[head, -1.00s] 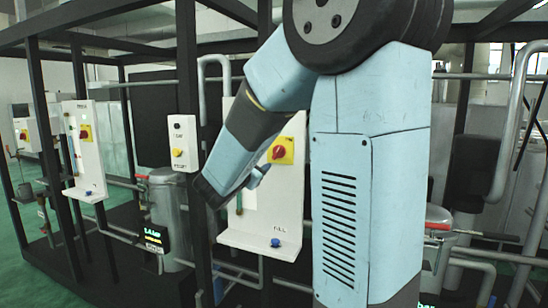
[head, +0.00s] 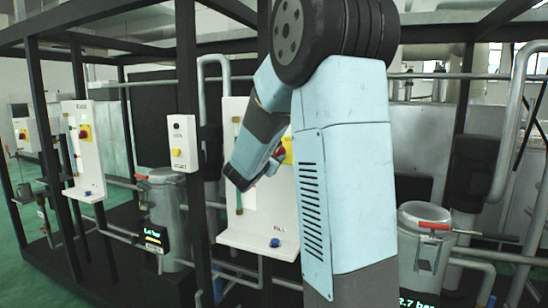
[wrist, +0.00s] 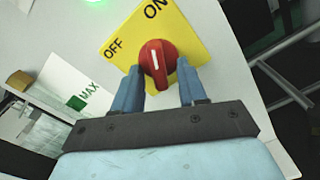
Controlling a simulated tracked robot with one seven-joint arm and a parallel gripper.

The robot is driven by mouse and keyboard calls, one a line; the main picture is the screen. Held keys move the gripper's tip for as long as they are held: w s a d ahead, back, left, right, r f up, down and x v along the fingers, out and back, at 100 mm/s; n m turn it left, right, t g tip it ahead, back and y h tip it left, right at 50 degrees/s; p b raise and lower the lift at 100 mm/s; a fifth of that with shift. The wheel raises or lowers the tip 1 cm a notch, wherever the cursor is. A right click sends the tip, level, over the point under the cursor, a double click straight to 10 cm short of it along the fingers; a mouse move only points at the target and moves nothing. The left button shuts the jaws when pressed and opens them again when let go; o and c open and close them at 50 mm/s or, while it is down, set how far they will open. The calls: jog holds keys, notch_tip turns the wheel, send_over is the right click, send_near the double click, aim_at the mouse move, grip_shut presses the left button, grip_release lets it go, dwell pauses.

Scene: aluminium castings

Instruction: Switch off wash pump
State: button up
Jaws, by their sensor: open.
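A red rotary knob (wrist: 157,62) sits on a yellow plate (wrist: 185,32) marked OFF and ON in the wrist view. The white line on the knob runs up the picture, toward the ON side. My gripper (wrist: 160,75) is open, with one blue finger on each side of the knob's lower part. Contact cannot be told. In the head view my gripper (head: 273,163) is at the white panel (head: 247,238), and only a bit of the yellow plate (head: 288,148) shows behind it. No wash pump label can be read.
A green lamp (wrist: 95,1) glows at the top of the wrist view, and a MAX label (wrist: 84,98) is on the left. A tank (head: 420,265) stands right.

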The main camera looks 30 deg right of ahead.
jog(key=shift+c, duration=0.3)
grip_shut()
jog(key=shift+n, duration=0.4)
jog(key=n, duration=1.1)
jog(key=shift+s+d, duration=0.1)
jog(key=shift+s, duration=0.1)
dwell(0.3)
jog(key=shift+o, duration=0.3)
grip_release()
